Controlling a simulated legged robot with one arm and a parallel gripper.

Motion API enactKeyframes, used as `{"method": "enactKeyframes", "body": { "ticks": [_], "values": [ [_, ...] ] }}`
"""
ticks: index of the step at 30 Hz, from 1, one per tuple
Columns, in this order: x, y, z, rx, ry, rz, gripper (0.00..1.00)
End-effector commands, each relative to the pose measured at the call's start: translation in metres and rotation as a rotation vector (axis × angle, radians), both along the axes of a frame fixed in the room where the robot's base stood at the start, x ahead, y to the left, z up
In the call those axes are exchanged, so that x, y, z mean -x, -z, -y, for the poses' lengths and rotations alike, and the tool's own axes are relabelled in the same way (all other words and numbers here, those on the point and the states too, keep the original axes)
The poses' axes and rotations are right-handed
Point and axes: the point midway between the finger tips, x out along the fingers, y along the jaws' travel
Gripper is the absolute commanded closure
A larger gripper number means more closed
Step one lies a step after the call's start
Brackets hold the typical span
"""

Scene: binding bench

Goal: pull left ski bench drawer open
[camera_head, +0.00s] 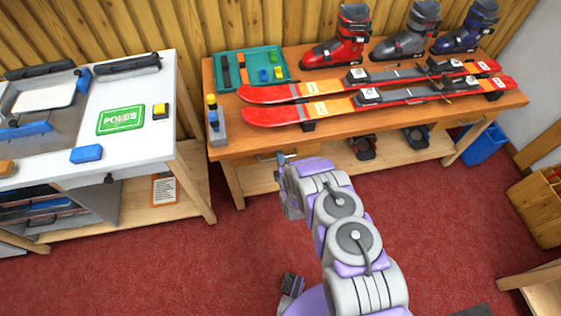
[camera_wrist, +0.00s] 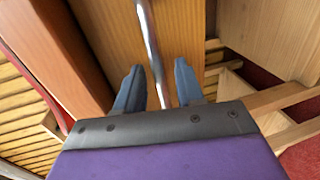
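The wooden ski bench (camera_head: 240,141) stands against the back wall, with skis on top. Its left drawer (camera_head: 262,158) is in the front face under the tabletop, partly hidden by my arm. In the wrist view the orange-brown drawer front (camera_wrist: 186,35) fills the upper middle. A metal bar handle (camera_wrist: 151,45) runs down between my two fingers. My gripper (camera_wrist: 158,80) is open, with one blue-grey finger on each side of the bar and gaps visible beside it. In the head view my gripper (camera_head: 286,172) is at the bench's front left. The drawer looks closed.
Red-orange skis (camera_head: 330,108), ski boots (camera_head: 345,35) and a green tray (camera_head: 250,68) are on the bench. A white-topped workbench (camera_head: 130,90) stands to the left. A blue bin (camera_head: 482,145) is at the right. Red carpet in front is largely clear.

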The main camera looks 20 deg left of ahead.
Motion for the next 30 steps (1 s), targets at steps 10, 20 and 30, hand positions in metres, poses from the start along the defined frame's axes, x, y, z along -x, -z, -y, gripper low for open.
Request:
{"method": "enactKeyframes", "body": {
  "ticks": [10, 20, 30],
  "values": [
    [-0.0004, 0.0014, -0.0028, 0.004, -0.001, 0.0, 0.71],
    [-0.0005, 0.0011, -0.0013, 0.002, 0.0, -0.001, 1.0],
    [-0.0009, 0.0022, -0.0001, 0.003, 0.003, -0.003, 1.0]
  ]
}}
